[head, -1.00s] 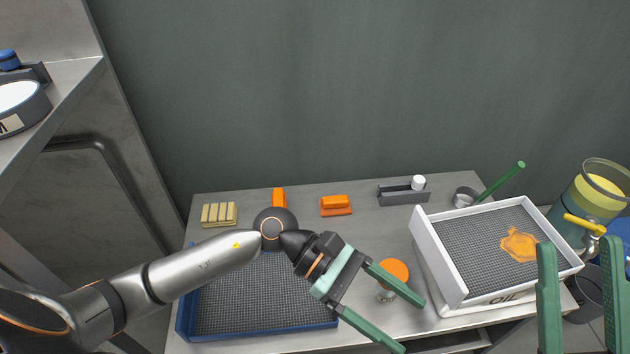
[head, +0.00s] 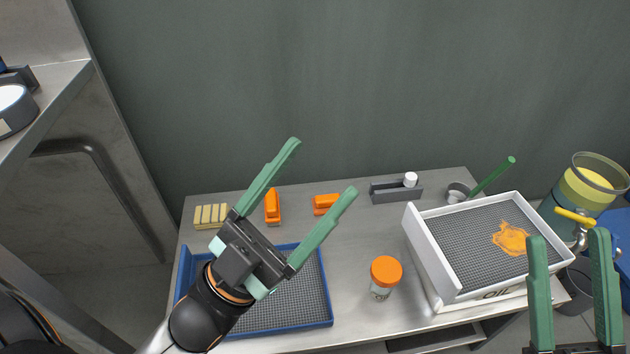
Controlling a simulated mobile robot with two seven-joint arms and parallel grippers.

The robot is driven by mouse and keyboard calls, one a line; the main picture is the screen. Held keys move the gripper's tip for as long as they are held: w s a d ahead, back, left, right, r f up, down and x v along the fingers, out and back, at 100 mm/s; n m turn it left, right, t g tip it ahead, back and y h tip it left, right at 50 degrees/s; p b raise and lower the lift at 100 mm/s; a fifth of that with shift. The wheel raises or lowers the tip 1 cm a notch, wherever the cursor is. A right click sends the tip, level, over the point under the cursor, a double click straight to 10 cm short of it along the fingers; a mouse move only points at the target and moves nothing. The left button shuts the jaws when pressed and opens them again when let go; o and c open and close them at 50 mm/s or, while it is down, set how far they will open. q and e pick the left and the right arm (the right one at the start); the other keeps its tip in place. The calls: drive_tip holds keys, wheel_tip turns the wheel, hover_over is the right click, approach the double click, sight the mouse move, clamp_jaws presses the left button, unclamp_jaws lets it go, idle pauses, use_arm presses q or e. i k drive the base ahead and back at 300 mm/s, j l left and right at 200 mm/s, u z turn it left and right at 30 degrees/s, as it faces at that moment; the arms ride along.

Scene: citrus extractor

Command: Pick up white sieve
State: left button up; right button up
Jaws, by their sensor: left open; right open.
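The white sieve (head: 428,257) is a white-walled square frame with a dark mesh floor, at the right of the table. An orange patch of pulp (head: 511,238) lies on its mesh.
A blue-framed mesh sieve (head: 327,299) lies at the left, partly behind my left gripper. An orange-capped jar (head: 385,276) stands between the two sieves. Orange blocks (head: 272,206), a grey holder (head: 395,192) and a yellow ribbed block (head: 211,215) line the back. A juice dispenser (head: 581,194) stands at right.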

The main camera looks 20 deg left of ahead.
sight(469, 250)
drive_tip(key=k+l+u, duration=0.15)
drive_tip(key=l+u, duration=0.3)
drive_tip(key=k+l+u, duration=0.2)
drive_tip(key=u, duration=0.25)
drive_tip(key=l+u, duration=0.1)
drive_tip(key=u, duration=0.2)
drive_tip(key=l+u, duration=0.1)
drive_tip(key=u, duration=0.2)
